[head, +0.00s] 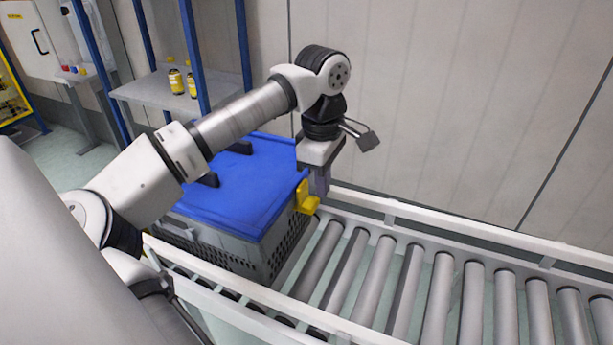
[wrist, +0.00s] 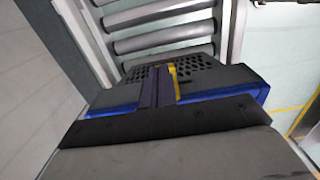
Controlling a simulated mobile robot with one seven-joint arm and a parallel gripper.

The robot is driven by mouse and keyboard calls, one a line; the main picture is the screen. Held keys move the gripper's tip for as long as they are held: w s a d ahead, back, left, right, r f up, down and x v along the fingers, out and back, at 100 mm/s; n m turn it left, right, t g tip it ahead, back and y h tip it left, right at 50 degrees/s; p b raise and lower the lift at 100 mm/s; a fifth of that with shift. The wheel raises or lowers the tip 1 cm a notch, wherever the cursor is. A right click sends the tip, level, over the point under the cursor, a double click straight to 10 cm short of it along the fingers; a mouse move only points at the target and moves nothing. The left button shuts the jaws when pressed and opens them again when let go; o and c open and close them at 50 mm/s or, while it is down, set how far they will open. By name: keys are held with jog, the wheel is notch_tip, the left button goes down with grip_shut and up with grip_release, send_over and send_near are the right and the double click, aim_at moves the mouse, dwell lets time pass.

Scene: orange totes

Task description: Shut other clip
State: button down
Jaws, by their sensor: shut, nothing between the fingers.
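A grey perforated crate (head: 235,262) with a blue lid (head: 245,192) sits on the roller conveyor. A yellow clip (head: 306,198) is on the crate's right end, near the lid's edge, and its lower part juts outward. My gripper (head: 321,188) points down just beside this clip, its fingers shut and empty. In the wrist view the shut fingers (wrist: 156,88) overlap the thin yellow edge of the clip (wrist: 173,82), in front of the perforated wall. I cannot tell whether they touch it. The crate's far end is hidden behind my arm in the head view.
The conveyor rollers (head: 400,285) are empty to the right of the crate. White side rails (head: 470,232) run along both sides. Behind stands a blue-posted shelf (head: 150,92) with two yellow bottles (head: 183,82). A pale wall (head: 450,100) closes off the back.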

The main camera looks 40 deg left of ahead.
notch_tip(320, 180, up, 8)
jog(key=p, duration=0.4)
jog(key=shift+p, duration=0.4)
